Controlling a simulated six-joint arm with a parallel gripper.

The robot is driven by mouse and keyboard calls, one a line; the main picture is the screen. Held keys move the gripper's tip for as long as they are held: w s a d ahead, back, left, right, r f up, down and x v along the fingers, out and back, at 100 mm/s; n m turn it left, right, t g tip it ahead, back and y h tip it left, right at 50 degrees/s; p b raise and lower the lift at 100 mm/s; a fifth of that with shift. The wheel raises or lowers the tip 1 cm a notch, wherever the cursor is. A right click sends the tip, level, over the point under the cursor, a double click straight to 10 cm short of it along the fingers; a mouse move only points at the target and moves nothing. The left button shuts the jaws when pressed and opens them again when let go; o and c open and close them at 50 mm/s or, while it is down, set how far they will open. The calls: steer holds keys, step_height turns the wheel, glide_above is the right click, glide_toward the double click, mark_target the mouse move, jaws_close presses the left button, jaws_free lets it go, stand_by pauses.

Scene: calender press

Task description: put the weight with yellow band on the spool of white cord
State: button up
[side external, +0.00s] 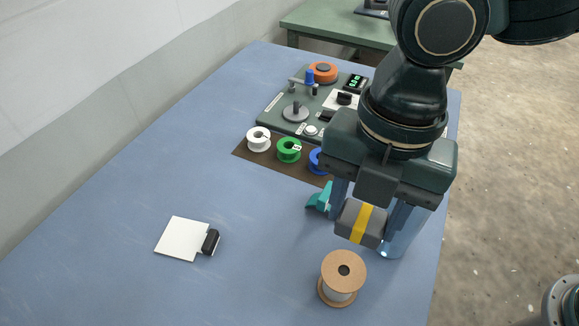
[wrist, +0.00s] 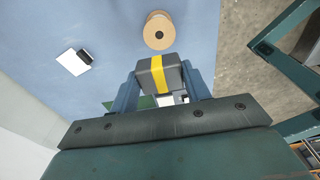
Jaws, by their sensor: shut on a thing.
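The weight with yellow band (side external: 361,222) is a grey block with a yellow stripe. My gripper (side external: 366,222) is shut on it and holds it above the table; the weight also shows between the fingers in the wrist view (wrist: 160,75). The spool of white cord (side external: 342,279) has tan flanges, a dark centre hole and pale cord between the flanges. It stands upright on the table, in front of and a little left of the weight in the side view. The wrist view shows the spool's round top (wrist: 159,30) beyond the weight, apart from it.
A clear cup-like object (side external: 391,247) and a teal object (side external: 319,198) are close to my gripper. White, green and blue spools (side external: 289,150) stand on a brown mat. A white plate with a black clip (side external: 183,239) lies at left. The table around the cord spool is clear.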

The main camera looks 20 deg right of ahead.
glide_above(344, 270)
step_height(344, 270, down, 8)
steer(key=shift+w+d+r, duration=0.1)
steer(key=shift+r, duration=0.1)
steer(key=shift+f, duration=2.1)
steer(key=shift+f, duration=0.15)
steer(key=o, duration=1.4)
steer(key=shift+o, duration=0.2)
steer(key=r, duration=0.8)
steer(key=d+r, duration=0.1)
steer(key=r, duration=0.3)
steer(key=shift+w+r, duration=0.1)
steer(key=shift+w, duration=0.25)
